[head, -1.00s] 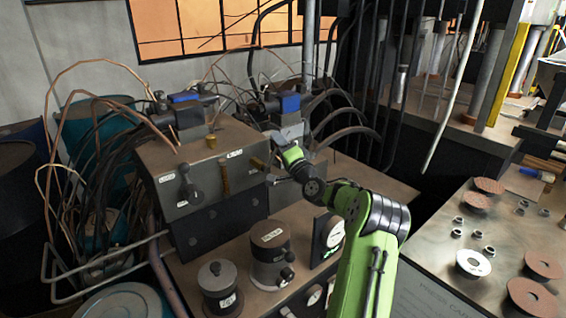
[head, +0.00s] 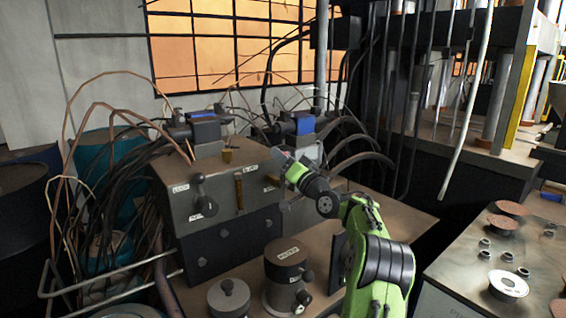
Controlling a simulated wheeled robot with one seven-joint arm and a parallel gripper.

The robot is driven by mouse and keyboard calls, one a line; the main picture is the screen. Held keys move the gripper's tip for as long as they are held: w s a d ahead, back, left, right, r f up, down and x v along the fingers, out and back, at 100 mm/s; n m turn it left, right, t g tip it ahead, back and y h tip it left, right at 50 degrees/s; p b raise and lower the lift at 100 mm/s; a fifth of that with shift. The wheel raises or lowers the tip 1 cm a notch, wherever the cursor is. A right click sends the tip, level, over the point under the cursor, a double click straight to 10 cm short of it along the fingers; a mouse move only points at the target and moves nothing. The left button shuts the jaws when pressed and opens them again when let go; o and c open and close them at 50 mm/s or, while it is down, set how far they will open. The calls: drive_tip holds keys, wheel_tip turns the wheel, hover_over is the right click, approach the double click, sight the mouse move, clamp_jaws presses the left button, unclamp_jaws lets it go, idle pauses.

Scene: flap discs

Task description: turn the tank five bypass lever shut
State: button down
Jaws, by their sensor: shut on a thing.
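The left-hand valve block (head: 215,205) carries a dark knobbed lever (head: 201,201) and an upright brass handle (head: 239,191). Their labels are too small to read surely.
Two round metal canisters, one taller (head: 286,277) and one shorter (head: 229,298), stand in front of the blocks. Black hoses and copper lines crowd behind and left. A bench (head: 450,285) at right holds discs and nuts.

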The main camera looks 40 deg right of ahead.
drive_tip(key=shift+w+a+f, duration=0.15)
drive_tip(key=shift+a+f, duration=0.05)
drive_tip(key=shift+f, duration=0.15)
drive_tip(key=c, duration=1.1)
unclamp_jaws()
drive_tip(key=o, duration=0.3)
drive_tip(key=shift+a+r, duration=0.1)
drive_tip(key=shift+r, duration=0.05)
drive_tip(key=shift+s, duration=0.25)
drive_tip(key=b+v, duration=0.1)
drive_tip(key=v, duration=1.4)
drive_tip(key=shift+s+b, duration=0.2)
drive_tip(key=shift+b, duration=0.1)
